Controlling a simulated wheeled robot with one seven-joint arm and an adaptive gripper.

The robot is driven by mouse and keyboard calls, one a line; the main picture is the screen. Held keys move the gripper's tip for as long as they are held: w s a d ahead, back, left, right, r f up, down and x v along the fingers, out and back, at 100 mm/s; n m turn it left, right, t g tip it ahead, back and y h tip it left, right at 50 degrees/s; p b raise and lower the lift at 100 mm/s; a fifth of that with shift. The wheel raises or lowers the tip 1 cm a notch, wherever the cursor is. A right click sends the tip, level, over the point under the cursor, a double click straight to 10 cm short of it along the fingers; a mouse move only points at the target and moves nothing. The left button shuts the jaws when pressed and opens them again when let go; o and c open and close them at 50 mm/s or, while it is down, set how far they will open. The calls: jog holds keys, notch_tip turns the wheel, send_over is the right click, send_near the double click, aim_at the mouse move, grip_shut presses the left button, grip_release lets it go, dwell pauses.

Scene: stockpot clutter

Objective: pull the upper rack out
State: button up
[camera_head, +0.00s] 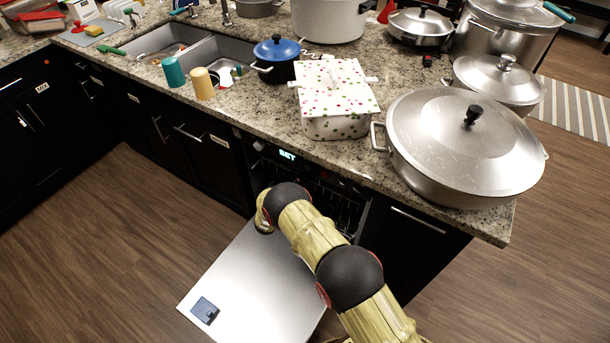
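The dishwasher (290,162) under the counter is open, with its lit display at the top of the opening. Its door (243,285) lies folded down over the floor. Dark wire rack parts (343,212) show inside the opening, to the right of my arm. I cannot clearly separate the upper rack from what is below it. It appears to be inside the cavity. My arm comes up from the bottom right and bends at the left of the opening, above the door. My gripper is hidden behind the arm, so its fingers and any contact with the rack do not show.
The counter (255,130) above holds a polka-dot box (335,120), a blue-lidded pot (277,70), cups (203,84) and a large lidded pan (450,190) near the right edge. Dark cabinets flank the dishwasher. The wooden floor (110,240) at left is clear.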

grip_shut()
dwell(0.4)
jog(key=shift+s, duration=0.1)
jog(key=b+v, duration=0.2)
jog(key=v, duration=3.7)
jog(key=shift+s, duration=0.1)
jog(key=o, duration=0.5)
grip_release()
jog(key=shift+a, duration=0.1)
jog(key=v, duration=1.1)
jog(key=shift+s+a, duration=0.25)
jog(key=shift+s, duration=0.1)
